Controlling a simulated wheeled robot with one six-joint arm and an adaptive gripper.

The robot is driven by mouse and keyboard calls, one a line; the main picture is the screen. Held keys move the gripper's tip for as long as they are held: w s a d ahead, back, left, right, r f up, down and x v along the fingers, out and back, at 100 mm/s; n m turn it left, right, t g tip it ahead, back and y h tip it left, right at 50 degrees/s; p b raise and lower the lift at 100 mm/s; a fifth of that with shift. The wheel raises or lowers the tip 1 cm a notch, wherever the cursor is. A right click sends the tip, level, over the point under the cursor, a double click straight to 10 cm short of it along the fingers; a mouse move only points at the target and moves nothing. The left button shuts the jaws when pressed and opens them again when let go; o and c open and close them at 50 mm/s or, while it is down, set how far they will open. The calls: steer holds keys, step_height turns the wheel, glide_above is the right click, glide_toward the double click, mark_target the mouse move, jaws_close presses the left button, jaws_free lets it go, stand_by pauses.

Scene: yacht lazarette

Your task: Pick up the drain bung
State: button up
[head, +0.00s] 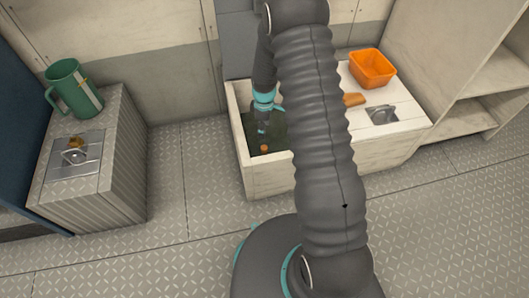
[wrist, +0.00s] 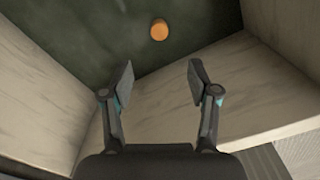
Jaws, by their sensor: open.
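A small orange round piece (head: 264,148), which looks like the drain bung, lies on the dark green floor of an open white bin (head: 270,181). It also shows in the wrist view (wrist: 159,30), beyond my fingertips. My gripper (wrist: 161,82) is open and empty, with its two fingers spread apart. It points down into the bin, and the orange piece lies ahead of the gap between the fingers, apart from them. In the head view my arm hides the right part of the bin's inside.
The bin's pale walls (wrist: 250,85) rise close around my gripper. To the right, a white top (head: 401,105) carries an orange tub (head: 372,68), an orange-brown block (head: 354,100) and a metal latch (head: 382,114). At left, a green jug (head: 74,90) stands on a ribbed locker (head: 118,165).

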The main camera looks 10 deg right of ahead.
mark_target(264, 147)
step_height(264, 147, down, 14)
steer(key=shift+s+f+b, duration=0.1)
steer(key=shift+s+b, duration=0.05)
steer(key=shift+b, duration=0.6)
steer(key=shift+c, duration=0.2)
steer(key=c, duration=1)
